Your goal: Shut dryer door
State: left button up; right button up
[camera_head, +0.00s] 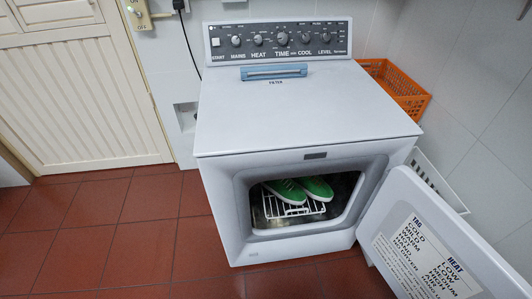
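The white dryer (300,110) stands ahead of me, with its control panel along the back of its top. Its door (435,240) is wide open, swung out to the right, and its inner face carries a printed heat label. The lower right of the door runs out of view. The dryer opening shows a pair of green shoes (300,188) on a white wire rack (290,207) inside. Neither my left nor my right gripper is in view.
An orange basket (400,88) and a white basket (437,178) stand right of the dryer, by the tiled wall. A cream louvred door (80,100) is at the left. The red tiled floor (120,225) in front and to the left is clear.

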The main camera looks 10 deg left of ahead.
aim_at(423, 248)
jog(key=k, duration=1.25)
jog(key=i, duration=0.75)
jog(key=z, duration=0.65)
